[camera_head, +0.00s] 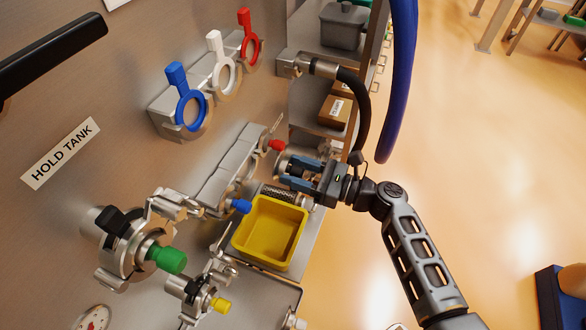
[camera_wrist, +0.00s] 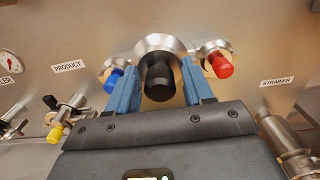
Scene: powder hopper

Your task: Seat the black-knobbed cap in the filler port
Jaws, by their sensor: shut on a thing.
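The black-knobbed cap (camera_wrist: 158,78) is held between the blue fingers of my gripper (camera_wrist: 161,88) in the wrist view. Its black knob points toward the camera and its metal disc faces the steel panel. In the head view my gripper (camera_head: 300,170) is in front of the panel, right of the blue and red knobs, and its fingers mostly cover the cap. The filler port cannot be made out; the cap and fingers cover the panel between the blue and red caps. I cannot tell whether the cap touches a port.
A blue cap (camera_wrist: 114,76) and a red cap (camera_wrist: 218,64) flank the held cap. A yellow bin (camera_head: 297,232) stands below my gripper. Green (camera_head: 168,260) and yellow (camera_head: 221,305) knobbed fittings stick out at lower left. A black hose (camera_head: 358,110) hangs above my gripper.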

